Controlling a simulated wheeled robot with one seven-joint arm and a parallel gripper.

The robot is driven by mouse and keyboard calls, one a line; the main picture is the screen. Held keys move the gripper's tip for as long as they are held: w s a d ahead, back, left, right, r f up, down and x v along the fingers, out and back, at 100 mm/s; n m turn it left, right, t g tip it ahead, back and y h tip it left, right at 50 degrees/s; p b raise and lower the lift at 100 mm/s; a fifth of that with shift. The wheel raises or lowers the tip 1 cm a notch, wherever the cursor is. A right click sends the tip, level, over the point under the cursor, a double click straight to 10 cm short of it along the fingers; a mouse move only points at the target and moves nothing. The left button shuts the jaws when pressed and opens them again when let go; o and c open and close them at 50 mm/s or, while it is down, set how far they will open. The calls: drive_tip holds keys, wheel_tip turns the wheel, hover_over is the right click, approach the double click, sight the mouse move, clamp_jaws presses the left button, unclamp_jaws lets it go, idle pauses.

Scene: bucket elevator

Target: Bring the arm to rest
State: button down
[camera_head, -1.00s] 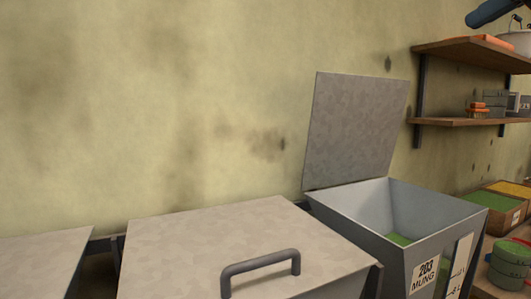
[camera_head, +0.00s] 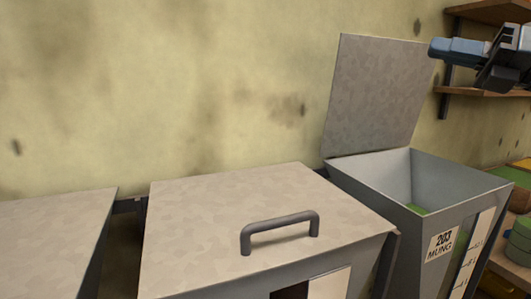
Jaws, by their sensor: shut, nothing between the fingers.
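The end of my arm shows at the upper right, in front of the wall shelves. It has a blue-grey link and, at its right, my dark gripper (camera_head: 503,68), partly cut off by the picture's edge. My gripper is shut and empty, up in the air, to the right of a raised metal lid (camera_head: 375,95). It appears apart from everything around it, though the distance to the shelves is hard to tell.
The open grey bin labelled 203 MUNG (camera_head: 390,185) holds a little green content. A closed bin with a handled lid (camera_head: 230,225) stands left of it, and another lid (camera_head: 50,240) further left. Wooden shelves (camera_head: 490,12) are at the right. The wall on the left is clear.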

drive_tip(key=s+a+f+m+t+h, duration=0.3)
drive_tip(key=s+f+m+t+h, duration=0.3)
drive_tip(key=f+m, duration=0.45)
drive_tip(key=s+a+f+m+t+h, duration=0.35)
drive_tip(key=s+f+m, duration=0.35)
drive_tip(key=f+m, duration=0.35)
drive_tip(key=s+a+f+m+t+h, duration=0.3)
drive_tip(key=s+f+m+t+h, duration=0.3)
drive_tip(key=f+m, duration=0.45)
drive_tip(key=s+f+m+g, duration=0.4)
drive_tip(key=s+f+g, duration=0.1)
drive_tip(key=s, duration=0.9)
drive_tip(key=s+d+f+m+g+h+b, duration=0.1)
drive_tip(key=s+f+m+g, duration=0.3)
drive_tip(key=s, duration=1.1)
wheel_tip(320, 180, down, 4)
drive_tip(key=shift+s+d+m+g, duration=0.15)
drive_tip(key=shift+d+m+g, duration=0.2)
drive_tip(key=shift+g, duration=0.8)
